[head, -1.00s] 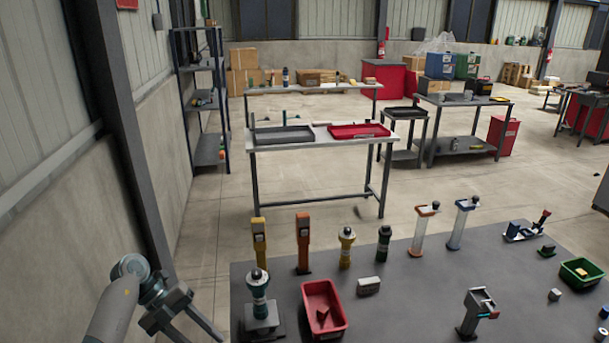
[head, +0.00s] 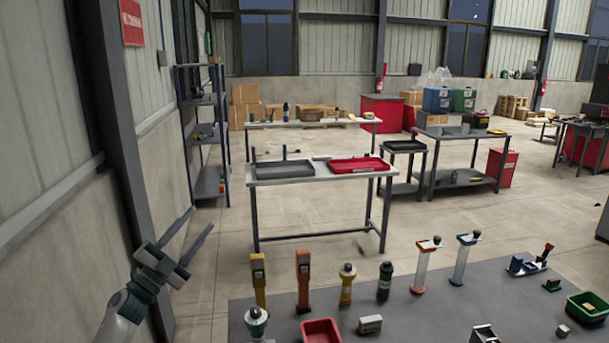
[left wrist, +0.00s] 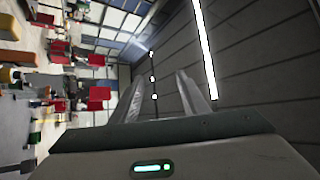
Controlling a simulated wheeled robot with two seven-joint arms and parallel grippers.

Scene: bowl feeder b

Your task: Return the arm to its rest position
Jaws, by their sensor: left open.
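My left gripper (head: 188,232) is raised at the left of the head view, in front of the wall and left of the near table. Its two fingers are spread apart and point up and to the right, with nothing between them. In the left wrist view the two fingers (left wrist: 162,100) also stand apart and empty, against the hall's wall and ceiling lights. My right gripper is not in view.
The grey table (head: 420,325) at the bottom holds a red bin (head: 321,331), a green bin (head: 590,306) and several upright tools. A dark steel post (head: 115,150) and wall stand close behind my left arm. Open floor lies beyond the table.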

